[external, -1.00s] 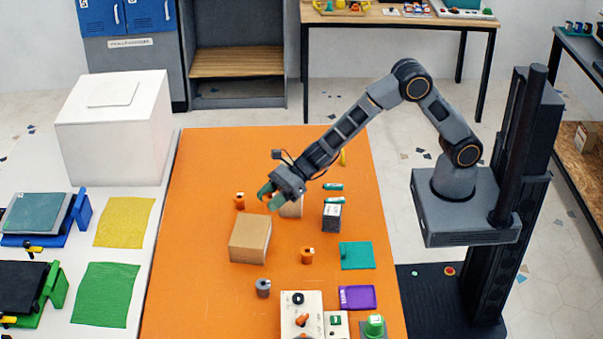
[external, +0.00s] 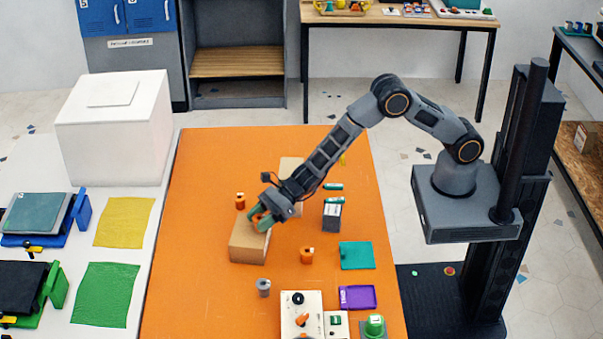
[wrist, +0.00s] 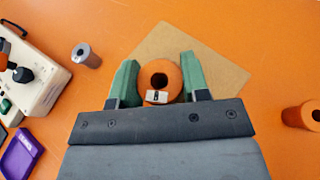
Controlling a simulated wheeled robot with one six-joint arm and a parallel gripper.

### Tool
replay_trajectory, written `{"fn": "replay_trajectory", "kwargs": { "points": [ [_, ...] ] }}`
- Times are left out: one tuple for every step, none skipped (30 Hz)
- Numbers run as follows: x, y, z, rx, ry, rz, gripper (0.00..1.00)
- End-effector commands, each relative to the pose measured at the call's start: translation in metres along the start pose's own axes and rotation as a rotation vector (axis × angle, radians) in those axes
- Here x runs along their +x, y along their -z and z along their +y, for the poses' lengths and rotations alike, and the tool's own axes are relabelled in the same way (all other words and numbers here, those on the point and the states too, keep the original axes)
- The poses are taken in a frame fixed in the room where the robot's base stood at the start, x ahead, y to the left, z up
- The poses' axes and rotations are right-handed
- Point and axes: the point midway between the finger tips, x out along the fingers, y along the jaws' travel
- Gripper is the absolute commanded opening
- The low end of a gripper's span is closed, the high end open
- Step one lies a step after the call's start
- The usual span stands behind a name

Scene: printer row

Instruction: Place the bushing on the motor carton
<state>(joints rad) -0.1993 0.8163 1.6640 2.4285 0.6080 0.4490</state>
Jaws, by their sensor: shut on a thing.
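My gripper (external: 258,218) is shut on an orange bushing (wrist: 174,76), a ring with a dark hole and a small pale label. In the wrist view its green fingers (wrist: 158,84) grip the bushing from both sides. A plain tan carton (external: 248,243) lies under the gripper, and its top also shows behind the bushing in the wrist view (wrist: 205,55). The bushing is over the carton; I cannot tell whether they touch. A second tan carton (external: 291,168) is farther back, partly hidden by my arm. I see no readable name on either carton.
Other orange bushings stand on the orange table, left of the gripper (external: 240,201) and to its right (external: 307,256). A grey bushing (external: 263,287) stands in front of the near carton. A dark box (external: 332,216), teal mat (external: 357,255), purple tray (external: 357,297) and control box (external: 301,315) are rightward.

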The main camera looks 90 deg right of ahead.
Motion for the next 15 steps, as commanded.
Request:
{"fn": "replay_trajectory", "kwargs": {
  "points": [
    [0.0000, 0.0001, 0.0000, 0.000, 0.000, 0.000, 0.16],
    [0.0001, 0.0004, 0.0000, 0.000, 0.000, 0.000, 0.16],
    [0.0005, 0.0012, 0.0000, 0.000, 0.000, 0.000, 0.16],
    [0.0008, 0.0020, 0.0000, 0.000, 0.000, 0.000, 0.16],
    [0.0011, 0.0027, 0.0000, 0.000, 0.000, 0.000, 0.16],
    [0.0014, 0.0036, 0.0000, -0.001, 0.000, 0.000, 0.16],
    [0.0017, 0.0042, 0.0000, -0.001, 0.000, 0.000, 0.16],
    [0.0019, 0.0047, 0.0000, -0.001, 0.000, 0.000, 0.16],
    [0.0013, 0.0033, 0.0000, -0.001, 0.000, 0.000, 0.45],
    [0.0012, 0.0030, 0.0000, -0.001, 0.000, 0.000, 0.48],
    [0.0011, 0.0031, 0.0000, -0.001, 0.000, 0.001, 0.51],
    [0.0011, 0.0031, 0.0000, -0.001, 0.000, 0.001, 0.55],
    [0.0011, 0.0031, 0.0000, -0.001, 0.000, 0.001, 0.57],
    [0.0011, 0.0031, 0.0000, -0.001, 0.000, 0.001, 0.60],
    [0.0011, 0.0031, 0.0000, 0.000, 0.000, 0.001, 0.64]
  ]
}}
